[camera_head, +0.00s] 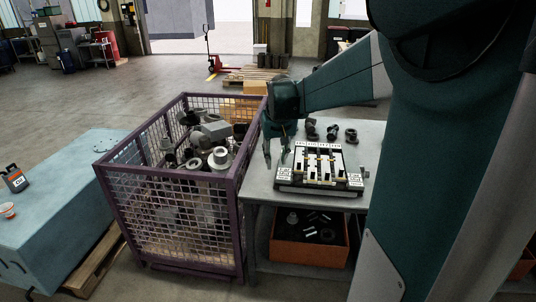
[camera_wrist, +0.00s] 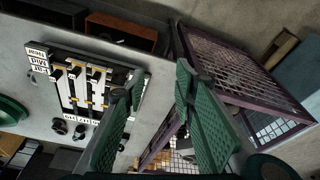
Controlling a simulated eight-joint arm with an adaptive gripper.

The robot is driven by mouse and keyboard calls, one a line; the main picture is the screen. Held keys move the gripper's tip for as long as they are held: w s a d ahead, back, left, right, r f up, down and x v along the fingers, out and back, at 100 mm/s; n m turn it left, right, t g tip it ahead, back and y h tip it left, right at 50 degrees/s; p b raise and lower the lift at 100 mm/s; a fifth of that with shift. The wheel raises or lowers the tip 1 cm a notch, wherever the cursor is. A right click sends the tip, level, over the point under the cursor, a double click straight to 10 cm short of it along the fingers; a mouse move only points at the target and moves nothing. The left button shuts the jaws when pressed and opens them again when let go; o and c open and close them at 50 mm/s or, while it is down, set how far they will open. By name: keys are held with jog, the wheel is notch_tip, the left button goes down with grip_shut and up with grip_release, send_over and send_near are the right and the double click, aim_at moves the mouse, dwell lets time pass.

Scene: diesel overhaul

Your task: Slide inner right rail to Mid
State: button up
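A dark-framed board (camera_head: 318,187) with several pale parallel rails lies on the grey table. In the wrist view the board (camera_wrist: 140,95) is at the left, with dark sliding blocks on its rails at differing positions. White row labels (camera_wrist: 38,57) stand along one edge, one seeming to read Mid. I cannot tell for sure which rail is the inner right one or which row its block is at. My gripper (camera_head: 276,163) points down just left of the board, apart from it. In the wrist view its two green fingers (camera_wrist: 159,76) are spread with nothing between them.
The grey table (camera_head: 262,183) has dark round parts (camera_head: 331,132) behind the board. A purple mesh crate (camera_head: 239,196) full of metal parts stands close at the left. An orange bin (camera_head: 309,252) sits on the shelf below. A pale blue block (camera_head: 70,185) is further left.

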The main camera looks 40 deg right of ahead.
jog(key=w+d+f+m+g+p, duration=0.1)
jog(key=d+f, duration=0.2)
jog(key=d, duration=0.5)
jog(key=w+d+f+m+p, duration=0.1)
jog(key=d+f, duration=0.1)
jog(key=d, duration=0.6)
jog(key=m+g+y+p, duration=0.1)
jog(key=m+p, duration=0.1)
send_over(328, 171)
notch_tip(328, 171, down, 8)
jog(key=shift+f, duration=0.2)
jog(key=shift+f, duration=0.15)
jog(key=shift+f, duration=3.75)
